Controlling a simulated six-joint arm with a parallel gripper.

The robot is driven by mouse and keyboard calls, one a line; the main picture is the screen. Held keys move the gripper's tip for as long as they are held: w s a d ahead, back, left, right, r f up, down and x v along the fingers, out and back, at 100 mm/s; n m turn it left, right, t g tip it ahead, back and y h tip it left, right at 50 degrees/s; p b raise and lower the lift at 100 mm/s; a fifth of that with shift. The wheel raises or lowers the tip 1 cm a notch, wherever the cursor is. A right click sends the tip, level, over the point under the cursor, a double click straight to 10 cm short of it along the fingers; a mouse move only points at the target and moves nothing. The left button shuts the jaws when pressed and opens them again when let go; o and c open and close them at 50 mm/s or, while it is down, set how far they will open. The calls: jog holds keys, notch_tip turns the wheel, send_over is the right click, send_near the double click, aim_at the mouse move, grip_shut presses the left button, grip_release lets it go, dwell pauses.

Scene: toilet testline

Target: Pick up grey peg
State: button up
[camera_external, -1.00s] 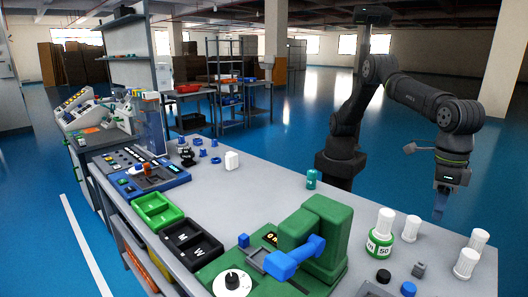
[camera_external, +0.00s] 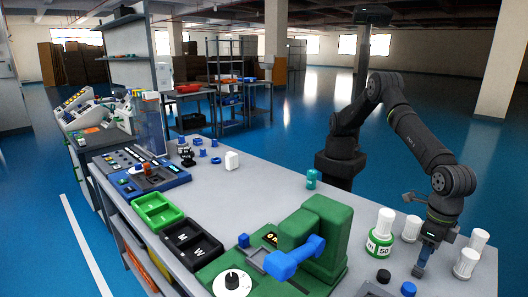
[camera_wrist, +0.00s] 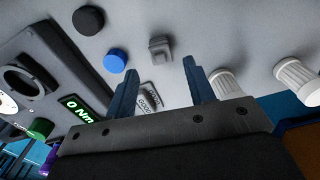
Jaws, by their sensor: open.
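The grey peg (camera_wrist: 160,48) stands on the bench top in the wrist view, a small block with a stepped top. It lies just beyond and between the lines of my two fingertips. My gripper (camera_wrist: 160,66) is open and empty, with one blue finger to each side. In the external view my gripper (camera_external: 424,256) points down, low over the right part of the bench. The grey peg (camera_external: 418,271) shows there right at the fingertips, partly hidden by them. I cannot tell if they touch.
A black cap (camera_external: 383,276) and a blue cap (camera_external: 408,288) sit left of the peg. White ribbed caps (camera_external: 466,263) stand close on the right. A green-labelled bottle (camera_external: 380,242) and a green machine (camera_external: 325,240) stand left of my gripper.

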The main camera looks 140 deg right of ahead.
aim_at(419, 269)
jog(key=shift+f, duration=2.7)
jog(key=c, duration=1.1)
